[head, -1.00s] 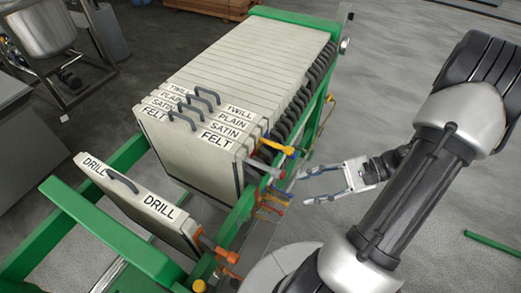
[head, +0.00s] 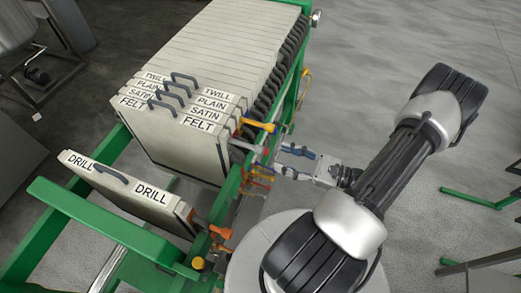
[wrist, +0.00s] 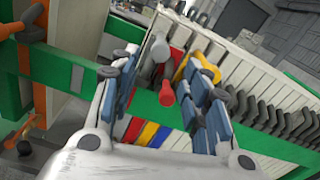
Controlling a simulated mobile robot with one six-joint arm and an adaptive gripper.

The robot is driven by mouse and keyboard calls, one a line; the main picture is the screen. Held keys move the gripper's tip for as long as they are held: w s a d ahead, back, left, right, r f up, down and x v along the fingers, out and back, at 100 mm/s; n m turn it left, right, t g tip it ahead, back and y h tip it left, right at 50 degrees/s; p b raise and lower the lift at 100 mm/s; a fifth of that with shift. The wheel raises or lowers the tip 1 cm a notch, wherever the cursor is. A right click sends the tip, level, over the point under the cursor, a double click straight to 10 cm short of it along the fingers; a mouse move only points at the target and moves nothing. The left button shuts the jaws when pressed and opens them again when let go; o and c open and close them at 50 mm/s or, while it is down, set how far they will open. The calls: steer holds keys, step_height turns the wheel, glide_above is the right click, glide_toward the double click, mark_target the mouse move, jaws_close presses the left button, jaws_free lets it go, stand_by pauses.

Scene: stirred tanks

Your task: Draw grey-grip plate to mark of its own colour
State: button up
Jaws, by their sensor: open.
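In the wrist view, a grey grip (wrist: 160,48) stands between the spread fingers of my gripper (wrist: 165,68), with a red grip (wrist: 167,92) below it and a yellow grip (wrist: 205,68) to the right. The fingers are open, with nothing clasped between them. In the head view, my gripper (head: 283,160) is beside the right side of the plate stack (head: 228,50), close to its side grips. The front plates read FELT, SATIN, PLAIN and TWILL; I cannot tell which carries the grey grip. Red, yellow and blue stripes (wrist: 150,133) show below the green rail.
A separate DRILL plate (head: 125,185) with an orange grip (head: 218,231) stands apart at the front, leaving a gap before the stack. Green frame rails (head: 100,232) run around the plates. Dark lugs (wrist: 285,122) line the stack's side.

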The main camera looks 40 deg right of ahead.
mark_target(261, 151)
steer(key=x, duration=0.8)
steer(key=shift+w+a+b, duration=0.15)
steer(key=shift+w+b, duration=0.05)
steer(key=shift+b, duration=0.1)
jaws_close()
stand_by(0.3)
